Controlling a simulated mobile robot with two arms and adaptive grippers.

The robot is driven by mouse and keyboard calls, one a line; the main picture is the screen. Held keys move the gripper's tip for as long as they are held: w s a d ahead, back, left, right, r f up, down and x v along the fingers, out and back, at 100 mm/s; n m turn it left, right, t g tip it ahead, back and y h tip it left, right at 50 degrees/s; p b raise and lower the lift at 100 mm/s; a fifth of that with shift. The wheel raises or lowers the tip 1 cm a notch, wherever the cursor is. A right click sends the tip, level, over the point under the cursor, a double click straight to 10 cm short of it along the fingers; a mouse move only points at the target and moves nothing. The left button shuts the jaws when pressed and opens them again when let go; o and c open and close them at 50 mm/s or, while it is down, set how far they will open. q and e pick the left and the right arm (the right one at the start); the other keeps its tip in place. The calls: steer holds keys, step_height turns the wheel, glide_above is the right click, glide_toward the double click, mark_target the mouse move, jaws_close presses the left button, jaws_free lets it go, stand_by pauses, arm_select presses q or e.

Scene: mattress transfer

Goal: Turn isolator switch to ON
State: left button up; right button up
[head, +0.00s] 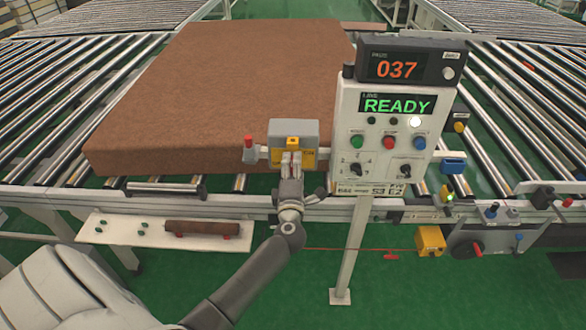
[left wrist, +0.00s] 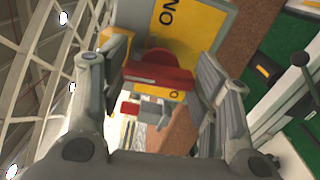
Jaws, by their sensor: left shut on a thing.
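The isolator switch (head: 293,129) is a grey box with a yellow face, mounted on the rail left of the control panel. My left gripper (head: 290,163) is in front of it and covers most of the face. In the left wrist view the yellow plate (left wrist: 200,30) carries an "ON" label, seen sideways. The red switch handle (left wrist: 158,77) sits between the fingers of my left gripper (left wrist: 155,80), which is shut on it. Part of the plate with another letter shows below the handle; the rest is hidden. My right gripper is not in view.
The control panel (head: 384,135) stands on a post at the right, its screen reading READY, under a counter showing 037. A brown mattress (head: 215,75) lies on the roller conveyor (head: 505,85) behind. A red-topped part (head: 248,143) is just left of the switch.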

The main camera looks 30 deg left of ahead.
arm_select(q)
steer(key=shift+m, duration=0.7)
steer(key=o, duration=1)
steer(key=shift+s, duration=0.1)
steer(key=v, duration=1.2)
steer(key=shift+f, duration=0.1)
